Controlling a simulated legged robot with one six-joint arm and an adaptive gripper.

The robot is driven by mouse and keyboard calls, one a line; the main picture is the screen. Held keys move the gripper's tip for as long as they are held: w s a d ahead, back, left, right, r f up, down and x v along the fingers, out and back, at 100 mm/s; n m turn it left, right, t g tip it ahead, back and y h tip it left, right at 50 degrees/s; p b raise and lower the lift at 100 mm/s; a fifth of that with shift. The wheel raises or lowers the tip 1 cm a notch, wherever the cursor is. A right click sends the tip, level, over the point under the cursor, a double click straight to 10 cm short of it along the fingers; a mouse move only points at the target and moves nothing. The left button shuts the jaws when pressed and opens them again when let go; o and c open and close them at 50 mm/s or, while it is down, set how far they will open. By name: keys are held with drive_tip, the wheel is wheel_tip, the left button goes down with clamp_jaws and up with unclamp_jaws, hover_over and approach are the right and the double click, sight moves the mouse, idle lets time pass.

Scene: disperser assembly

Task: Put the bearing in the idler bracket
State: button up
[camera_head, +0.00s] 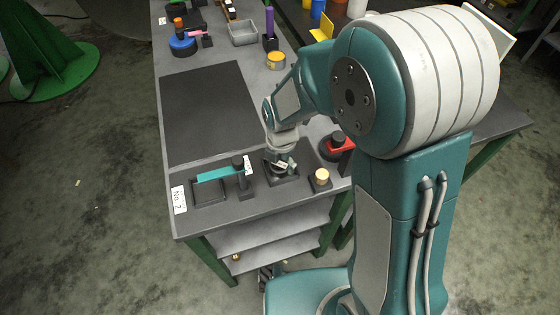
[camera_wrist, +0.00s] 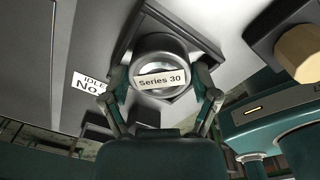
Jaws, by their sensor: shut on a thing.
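My gripper (camera_head: 283,160) is low over the table's front part. In the wrist view its two fingers (camera_wrist: 163,80) close from both sides around a silver ring-shaped part, the bearing (camera_wrist: 160,68), with a "Series 30" label (camera_wrist: 162,79) in front of it. Beneath the bearing is a dark square base (camera_head: 281,179). I cannot tell whether the bearing touches this base. A teal arm-like part (camera_head: 220,173) on a dark post stands left of my gripper; I cannot tell which part is the idler bracket.
A gold part (camera_head: 322,177) sits on a dark base right of my gripper. A red and black part (camera_head: 338,145) stands behind it. A black mat (camera_head: 212,110) lies clear on the left. Coloured parts and a grey tray (camera_head: 243,33) are at the back.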

sight(282, 164)
drive_tip(key=o, duration=1.2)
drive_tip(key=shift+f, duration=0.1)
drive_tip(key=shift+c, duration=0.2)
wheel_tip(282, 164, up, 12)
drive_tip(key=shift+d, duration=0.15)
drive_tip(key=shift+s+r, duration=0.1)
drive_tip(key=shift+r, duration=0.1)
